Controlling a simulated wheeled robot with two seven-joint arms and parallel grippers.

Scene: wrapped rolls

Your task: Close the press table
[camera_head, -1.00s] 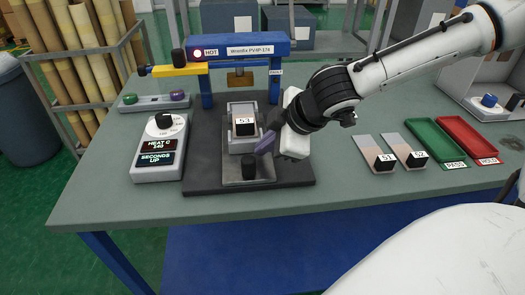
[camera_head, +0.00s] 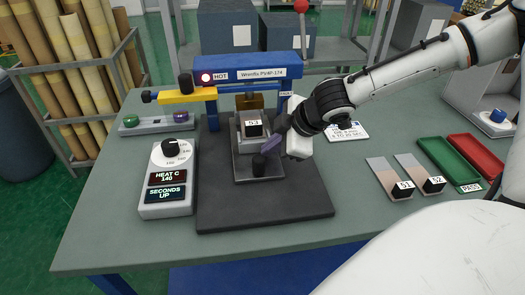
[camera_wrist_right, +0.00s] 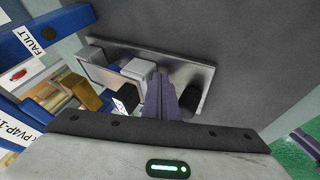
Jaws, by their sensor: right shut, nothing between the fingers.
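The blue press (camera_head: 250,75) stands on a dark base plate (camera_head: 265,208). Its silver sliding press table (camera_head: 243,168) lies partly under the press head, with bare base plate in front. A black block labelled 53 (camera_head: 254,128) sits in the table's holder. A black knob (camera_head: 259,164) stands at the table's front; it shows in the right wrist view too (camera_wrist_right: 191,98). My right gripper (camera_head: 274,147) has its purple fingers shut and empty, low beside the knob. In the right wrist view the fingers (camera_wrist_right: 162,95) appear between block and knob; contact is unclear. My left gripper is out of view.
The controller (camera_head: 167,180) reading HEAT C 140 stands left of the base plate. The press's red HOT lamp (camera_head: 205,77) is lit. Blocks 51 (camera_head: 404,189) and 52 (camera_head: 432,186), a green tray (camera_head: 448,158) and a red tray (camera_head: 477,154) lie to the right.

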